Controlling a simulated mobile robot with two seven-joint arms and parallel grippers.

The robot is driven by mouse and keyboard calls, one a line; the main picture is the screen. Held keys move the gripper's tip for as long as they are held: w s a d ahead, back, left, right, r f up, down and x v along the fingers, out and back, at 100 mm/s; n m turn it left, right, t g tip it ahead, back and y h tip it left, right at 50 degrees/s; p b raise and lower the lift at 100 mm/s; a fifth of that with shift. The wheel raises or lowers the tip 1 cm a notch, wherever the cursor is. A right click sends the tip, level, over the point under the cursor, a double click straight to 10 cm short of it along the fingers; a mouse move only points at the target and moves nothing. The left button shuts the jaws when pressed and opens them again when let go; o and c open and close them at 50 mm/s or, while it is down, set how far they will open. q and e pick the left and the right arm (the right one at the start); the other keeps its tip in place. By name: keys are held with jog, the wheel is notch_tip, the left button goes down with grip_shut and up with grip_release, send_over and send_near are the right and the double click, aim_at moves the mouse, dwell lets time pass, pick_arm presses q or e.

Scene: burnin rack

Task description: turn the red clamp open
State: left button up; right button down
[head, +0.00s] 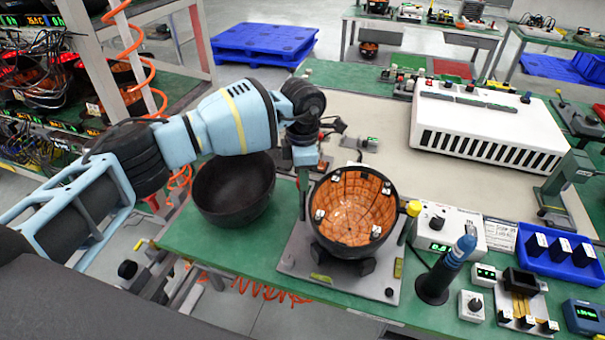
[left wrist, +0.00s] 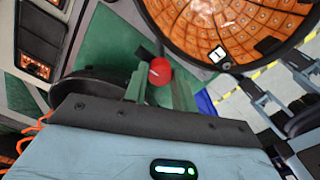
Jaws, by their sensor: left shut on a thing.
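The red clamp (left wrist: 159,72) shows in the left wrist view as a round red knob. My left gripper (left wrist: 158,85) has one finger on each side of it and is shut on it. In the head view my left gripper (head: 303,172) points down at the left side of the fixture plate (head: 297,255), and it hides most or all of the clamp there. The bowl with orange panels (head: 352,205) is tilted in the fixture beside the gripper; it also shows at the top of the left wrist view (left wrist: 225,25). My right gripper is not in view.
A dark empty bowl (head: 232,188) stands left of the fixture, under my left arm. A yellow-topped clamp (head: 413,208) stands at the fixture's right side. A blue-topped tool in a black holder (head: 434,287) and a control box (head: 447,228) are further right. A white vented unit (head: 490,125) stands behind.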

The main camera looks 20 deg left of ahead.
pick_arm(q)
jog(key=o, duration=1)
jog(key=shift+r, duration=3.9)
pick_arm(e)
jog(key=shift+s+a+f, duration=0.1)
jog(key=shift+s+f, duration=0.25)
